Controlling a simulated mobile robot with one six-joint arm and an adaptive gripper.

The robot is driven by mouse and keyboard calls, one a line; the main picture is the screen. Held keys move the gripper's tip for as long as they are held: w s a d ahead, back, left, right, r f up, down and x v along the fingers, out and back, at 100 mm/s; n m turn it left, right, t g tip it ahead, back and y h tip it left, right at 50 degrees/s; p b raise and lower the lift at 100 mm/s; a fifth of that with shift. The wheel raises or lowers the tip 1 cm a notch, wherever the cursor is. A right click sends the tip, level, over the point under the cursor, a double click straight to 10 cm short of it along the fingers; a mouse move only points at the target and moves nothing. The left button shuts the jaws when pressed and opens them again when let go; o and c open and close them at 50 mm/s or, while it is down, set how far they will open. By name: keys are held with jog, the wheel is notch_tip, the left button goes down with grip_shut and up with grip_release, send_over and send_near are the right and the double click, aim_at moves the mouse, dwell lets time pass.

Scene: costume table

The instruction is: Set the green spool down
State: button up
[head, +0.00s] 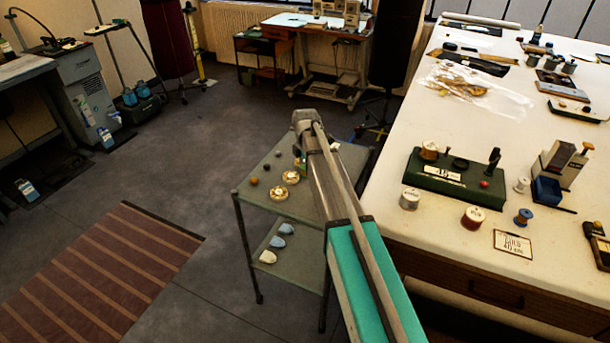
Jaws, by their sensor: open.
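My arm reaches out over a small grey-green two-shelf trolley (258,205). My gripper (299,152) hangs below the wrist at the arm's far end, mostly hidden behind the arm; its fingertips are not clear. A small green patch (303,166) shows at the arm's left edge above the trolley top. It may be the green spool, but the arm hides most of it, and I cannot tell whether it touches the trolley. On the white table, a green block (447,181) with a label holds an orange-brown spool (429,150) and a black peg (493,159).
Two round patterned dishes (291,177) and several small balls (253,181) lie on the trolley top. A white spool (410,199), a red-brown spool (473,217), a blue spool (523,217) and a card (513,244) stand or lie near the white table's (440,237) edge.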

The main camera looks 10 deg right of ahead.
dwell(0.6)
jog(key=c, duration=1)
jog(key=shift+r, duration=0.15)
notch_tip(320, 180, up, 3)
jog(key=p, duration=0.3)
jog(key=s+r+p, duration=0.3)
jog(key=s, duration=0.1)
jog(key=s+r+p, duration=0.3)
jog(key=s, duration=0.2)
jog(key=s+r+p, duration=0.3)
jog(key=s+p, duration=0.1)
jog(key=s, duration=0.1)
jog(key=shift+r, duration=0.3)
